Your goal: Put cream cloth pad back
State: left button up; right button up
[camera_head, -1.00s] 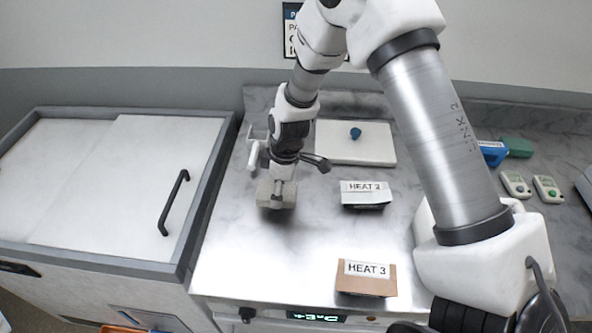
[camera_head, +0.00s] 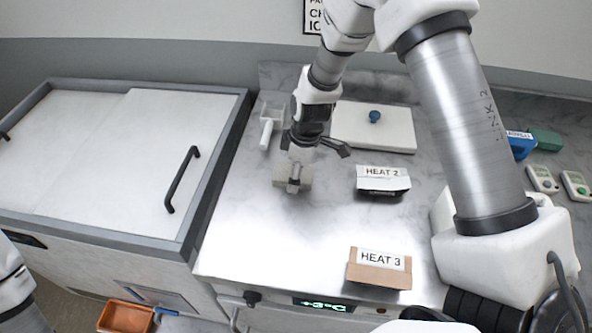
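The cream cloth pad (camera_head: 279,174) shows as a small beige block on or just above the steel worktop, left of the HEAT 2 box. My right gripper (camera_head: 294,181) reaches down over the middle of the pad, with a finger against its near face. It looks shut on the pad; the far finger is hidden. Whether the pad touches the worktop is hard to tell. My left gripper is out of view; only part of my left arm shows at the lower left edge.
A HEAT 2 box (camera_head: 383,184) and a HEAT 3 box (camera_head: 379,271) stand on the worktop (camera_head: 300,240). Behind are a white lidded board (camera_head: 372,134) and a white-handled tool (camera_head: 267,133). A chest with sliding lids (camera_head: 120,160) is at left. The worktop's front left is clear.

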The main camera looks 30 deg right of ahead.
aim_at(303, 174)
jog(key=shift+w+r, duration=0.1)
notch_tip(303, 174, up, 12)
jog(key=s+d+b, duration=0.1)
jog(key=shift+d+f+b, duration=0.25)
jog(key=shift+d+b, duration=0.05)
jog(key=shift+b, duration=0.05)
